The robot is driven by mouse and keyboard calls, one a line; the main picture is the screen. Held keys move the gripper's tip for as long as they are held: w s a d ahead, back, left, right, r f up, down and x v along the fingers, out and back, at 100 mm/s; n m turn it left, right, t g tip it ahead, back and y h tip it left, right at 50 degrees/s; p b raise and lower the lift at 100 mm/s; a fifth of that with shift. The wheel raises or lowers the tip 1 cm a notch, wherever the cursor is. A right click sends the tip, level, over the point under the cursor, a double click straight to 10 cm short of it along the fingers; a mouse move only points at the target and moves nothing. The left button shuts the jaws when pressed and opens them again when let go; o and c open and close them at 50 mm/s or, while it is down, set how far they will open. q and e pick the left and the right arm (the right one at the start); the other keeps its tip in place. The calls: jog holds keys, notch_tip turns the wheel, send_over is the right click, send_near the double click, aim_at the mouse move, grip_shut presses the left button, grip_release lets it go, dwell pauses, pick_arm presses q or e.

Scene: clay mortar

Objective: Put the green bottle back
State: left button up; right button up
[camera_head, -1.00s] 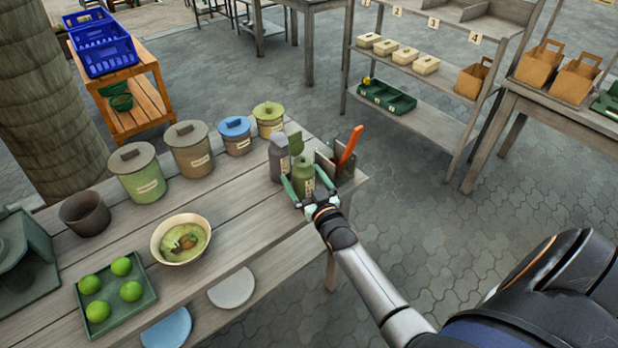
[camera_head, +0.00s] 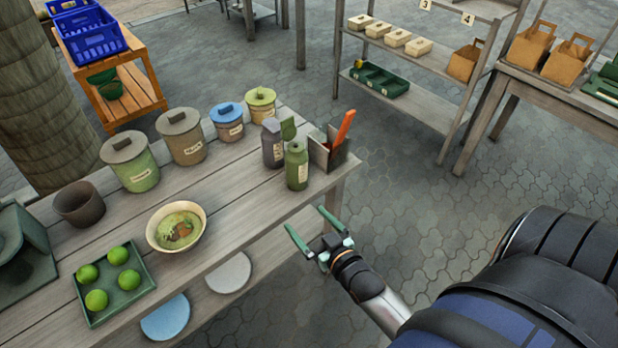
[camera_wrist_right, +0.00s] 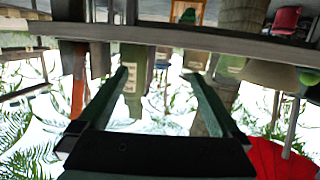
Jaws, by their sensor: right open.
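My right gripper (camera_head: 312,228) is open and empty, in front of the table's edge and apart from the bottle. In the right wrist view its two fingers (camera_wrist_right: 160,90) are spread with nothing between them. My left gripper is in neither view.
Several lidded jars (camera_head: 182,138) line the back of the table. A bowl of food (camera_head: 177,227), a dark cup (camera_head: 80,205) and a green tray of limes (camera_head: 138,291) stand left of the bottle. Shelves (camera_head: 445,105) stand behind; the paved floor (camera_head: 390,200) between is clear.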

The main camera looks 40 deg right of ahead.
jog(key=s+a+f+n+g+y, duration=0.2)
jog(key=s+a+f+g, duration=0.4)
jog(key=s+a, duration=0.5)
notch_tip(320, 180, down, 3)
jog(key=shift+s+r+n+g+y, duration=0.2)
jog(key=shift+s+n+g+y, duration=0.15)
jog(key=shift+s+y, duration=0.55)
jog(key=shift+s, duration=0.1)
